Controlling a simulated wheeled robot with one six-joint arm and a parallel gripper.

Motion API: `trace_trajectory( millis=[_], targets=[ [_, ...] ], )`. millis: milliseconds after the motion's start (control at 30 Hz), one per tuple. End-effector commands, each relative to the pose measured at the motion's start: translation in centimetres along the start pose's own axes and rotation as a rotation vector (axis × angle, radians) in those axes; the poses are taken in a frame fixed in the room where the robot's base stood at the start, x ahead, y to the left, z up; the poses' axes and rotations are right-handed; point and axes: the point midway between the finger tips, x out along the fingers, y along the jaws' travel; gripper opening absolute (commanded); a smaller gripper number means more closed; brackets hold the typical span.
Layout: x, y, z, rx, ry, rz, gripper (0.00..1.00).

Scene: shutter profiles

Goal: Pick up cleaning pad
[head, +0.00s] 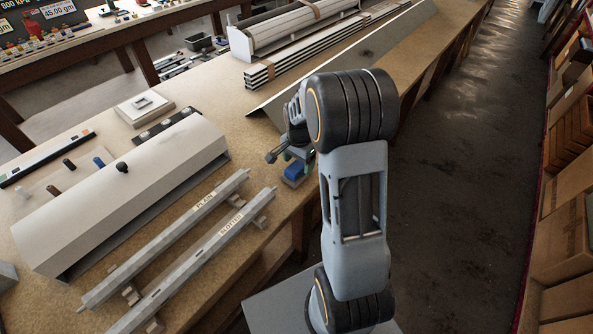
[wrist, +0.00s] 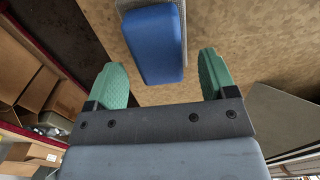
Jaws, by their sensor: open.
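The cleaning pad is a blue block with a grey layer, on the wooden bench near its right edge. In the head view the blue pad (head: 294,171) is partly hidden by my gripper (head: 284,157). In the wrist view the pad (wrist: 154,45) is at the top centre. There my gripper (wrist: 160,62) is open, with green fingers on either side of the pad's near end. Gaps show between the pad and both fingers. I cannot tell how far the fingertips are above the bench.
Two grey bars labelled PLAIN (head: 200,207) and SLOTTED (head: 232,222) lie left of the pad on the bench (head: 225,107). A long pale shutter box (head: 130,200) lies further left. A grey angled profile (head: 345,62) lies behind. The floor aisle (head: 455,190) is clear on the right.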

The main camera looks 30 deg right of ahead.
Motion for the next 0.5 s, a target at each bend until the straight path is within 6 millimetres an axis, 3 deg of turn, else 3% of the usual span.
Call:
trace_trajectory(
  millis=[200,500],
  targets=[
    [2.0,0.0,0.0,0.000,-0.001,0.001,0.78],
    [2.2,0.0,0.0,0.000,0.000,0.000,0.76]
  ],
)
